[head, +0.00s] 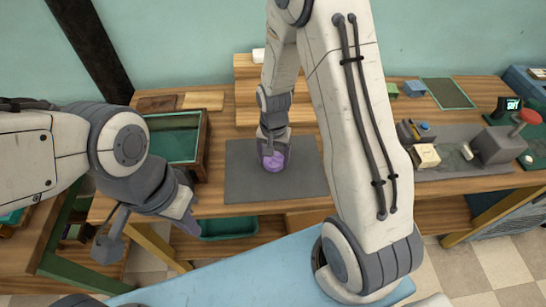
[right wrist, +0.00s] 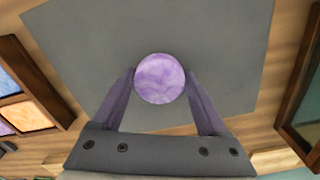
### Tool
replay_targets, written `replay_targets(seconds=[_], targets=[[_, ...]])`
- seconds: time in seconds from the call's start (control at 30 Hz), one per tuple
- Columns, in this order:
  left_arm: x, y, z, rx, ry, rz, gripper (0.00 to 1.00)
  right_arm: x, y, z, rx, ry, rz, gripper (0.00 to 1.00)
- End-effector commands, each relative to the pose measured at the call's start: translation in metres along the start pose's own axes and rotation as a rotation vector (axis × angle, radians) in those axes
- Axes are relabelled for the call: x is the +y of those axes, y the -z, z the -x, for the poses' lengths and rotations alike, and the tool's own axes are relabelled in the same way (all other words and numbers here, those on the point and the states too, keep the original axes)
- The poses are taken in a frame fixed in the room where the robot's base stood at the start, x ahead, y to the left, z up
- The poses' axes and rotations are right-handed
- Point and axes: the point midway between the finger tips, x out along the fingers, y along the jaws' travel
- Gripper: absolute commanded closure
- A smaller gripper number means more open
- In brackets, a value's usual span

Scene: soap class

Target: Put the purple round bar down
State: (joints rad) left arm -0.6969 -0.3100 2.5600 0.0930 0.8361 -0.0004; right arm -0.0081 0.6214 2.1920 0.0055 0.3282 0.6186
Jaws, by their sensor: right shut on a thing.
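The purple round bar (head: 273,161) is between the fingers of my right gripper (head: 273,152), over the dark grey mat (head: 240,185) in the middle of the bench. In the right wrist view the bar (right wrist: 160,78) shows as a marbled purple disc, and both fingertips of the gripper (right wrist: 160,85) touch its sides. The grey mat (right wrist: 90,40) lies beneath it. I cannot tell whether the bar touches the mat. My left gripper (head: 148,232) hangs at the left in front of the bench, away from the bar; its jaw opening is not clear.
A wooden box with a green inside (head: 175,140) stands left of the mat. Wooden steps (head: 245,90) stand behind it. To the right are a cream block (head: 427,155) and a press with a red knob (head: 497,143). The mat around the bar is clear.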

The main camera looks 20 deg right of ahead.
Motion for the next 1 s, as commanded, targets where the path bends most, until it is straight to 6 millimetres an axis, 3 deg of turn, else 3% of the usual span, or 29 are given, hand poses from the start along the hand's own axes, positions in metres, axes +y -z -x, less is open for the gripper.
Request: replay_targets(seconds=[0.4,0.43,0.47,0.8,1.0], targets=[[0.0,0.0,-0.003,0.0,0.0,0.0,1.0,0.0,0.001,-0.008,0.001,0.001,-0.001,0.81],[0.0,0.0,-0.002,0.0,0.0,0.0,1.0,0.0,0.001,-0.006,0.002,0.001,-0.001,0.13],[0.0,0.0,-0.001,0.0,0.0,0.0,1.0,0.0,0.001,-0.006,0.002,0.001,-0.001,0.01],[0.0,0.0,0.001,0.0,0.0,0.0,1.0,0.0,0.001,0.0,0.002,0.002,-0.001,0.0],[0.0,0.0,-0.003,0.0,0.0,0.0,1.0,-0.001,0.002,0.033,0.008,0.005,0.0,0.0]])
